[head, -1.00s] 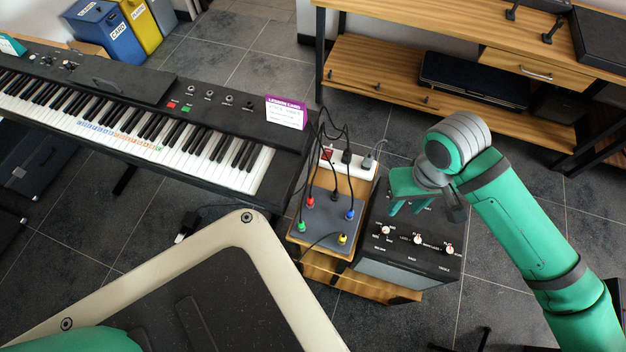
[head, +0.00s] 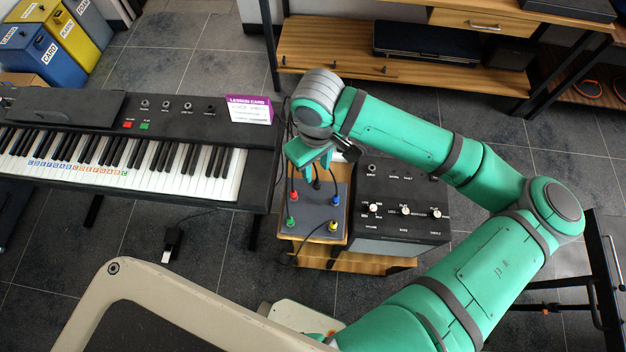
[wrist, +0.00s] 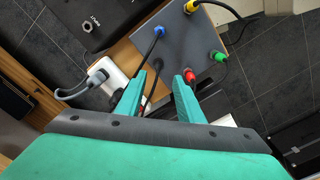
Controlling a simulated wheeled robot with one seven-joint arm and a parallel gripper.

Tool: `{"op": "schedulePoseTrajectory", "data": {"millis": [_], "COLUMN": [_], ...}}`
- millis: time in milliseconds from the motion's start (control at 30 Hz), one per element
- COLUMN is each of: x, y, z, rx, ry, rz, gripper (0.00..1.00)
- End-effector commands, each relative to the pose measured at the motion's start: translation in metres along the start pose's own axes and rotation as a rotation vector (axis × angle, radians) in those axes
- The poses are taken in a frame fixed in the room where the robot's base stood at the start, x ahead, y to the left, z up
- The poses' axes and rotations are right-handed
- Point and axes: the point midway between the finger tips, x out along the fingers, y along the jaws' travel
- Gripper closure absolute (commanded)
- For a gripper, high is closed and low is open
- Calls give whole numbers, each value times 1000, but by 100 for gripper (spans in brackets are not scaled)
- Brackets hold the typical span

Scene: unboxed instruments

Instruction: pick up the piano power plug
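In the wrist view my gripper (wrist: 160,77) is open, with a gap between the green fingers. Black cables lie behind the fingers. The floor plug does not show clearly in the wrist view.
The pedal board carries coloured plugs, including a blue one (wrist: 160,31) and a red one (wrist: 190,88). A white power strip (wrist: 112,80) holds a grey plug (wrist: 97,78). A black amplifier (head: 400,205) stands to the right. Tiled floor is clear around the floor plug.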

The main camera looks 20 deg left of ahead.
Motion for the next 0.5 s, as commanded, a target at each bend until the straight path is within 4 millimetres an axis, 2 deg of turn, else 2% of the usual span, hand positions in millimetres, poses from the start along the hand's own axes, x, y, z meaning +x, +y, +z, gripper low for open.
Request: {"op": "schedulePoseTrajectory", "data": {"millis": [100, 367, 500], "x": [16, 34, 53], "y": [1, 2, 3], "z": [1, 1, 1], "rx": [3, 3, 2], "ry": [-2, -1, -3], "rz": [-1, 0, 0], "gripper": [66, 66, 66]}}
